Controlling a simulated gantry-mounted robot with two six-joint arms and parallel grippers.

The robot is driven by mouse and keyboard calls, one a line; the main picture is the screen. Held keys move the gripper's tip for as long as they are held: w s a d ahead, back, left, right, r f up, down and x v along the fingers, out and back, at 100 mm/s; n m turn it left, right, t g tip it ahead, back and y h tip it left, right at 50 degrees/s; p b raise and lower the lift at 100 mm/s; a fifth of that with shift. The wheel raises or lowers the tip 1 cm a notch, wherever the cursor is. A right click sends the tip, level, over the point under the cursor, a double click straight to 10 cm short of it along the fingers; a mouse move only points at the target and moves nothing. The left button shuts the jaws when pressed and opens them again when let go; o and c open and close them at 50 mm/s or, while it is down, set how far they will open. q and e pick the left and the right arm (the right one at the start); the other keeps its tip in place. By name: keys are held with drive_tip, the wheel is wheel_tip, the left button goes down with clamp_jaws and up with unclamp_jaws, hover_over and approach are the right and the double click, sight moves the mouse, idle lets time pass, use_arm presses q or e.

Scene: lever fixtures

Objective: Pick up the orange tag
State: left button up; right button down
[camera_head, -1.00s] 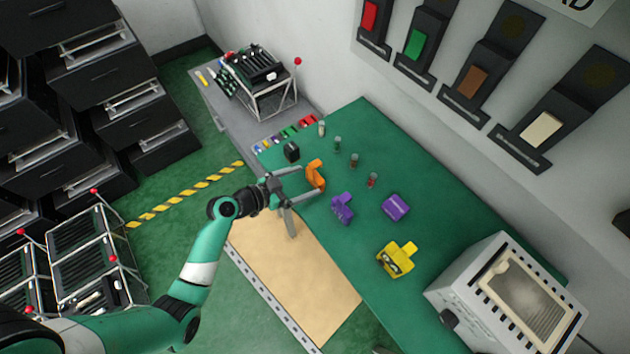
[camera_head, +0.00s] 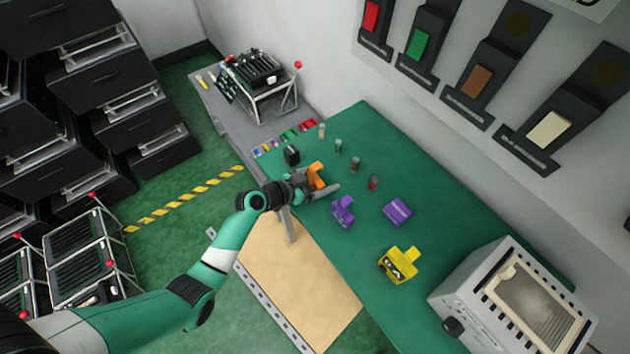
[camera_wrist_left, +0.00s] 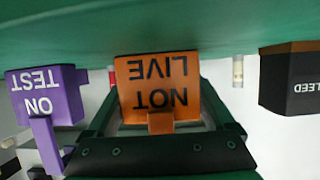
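The orange tag (camera_head: 316,176) stands on the green bench top, near its left edge. My left gripper (camera_head: 325,178) is around it, with one finger on each side. In the left wrist view the orange tag (camera_wrist_left: 157,82) shows the words "NOT LIVE" upside down, centred between the fingers of my left gripper (camera_wrist_left: 158,105). The fingers are apart; I see no clear sign that they press on the tag. The tag's far side is hidden. My right gripper is not in view.
Purple tags (camera_head: 343,211) (camera_head: 397,211) and a yellow tag (camera_head: 400,264) lie to the right on the bench. A black block (camera_head: 291,154) is just behind. Several small capped posts (camera_head: 355,164) stand beyond. A white oven-like box (camera_head: 465,300) fills the bench's right end.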

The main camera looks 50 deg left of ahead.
use_arm(q)
drive_tip(key=c, duration=0.7)
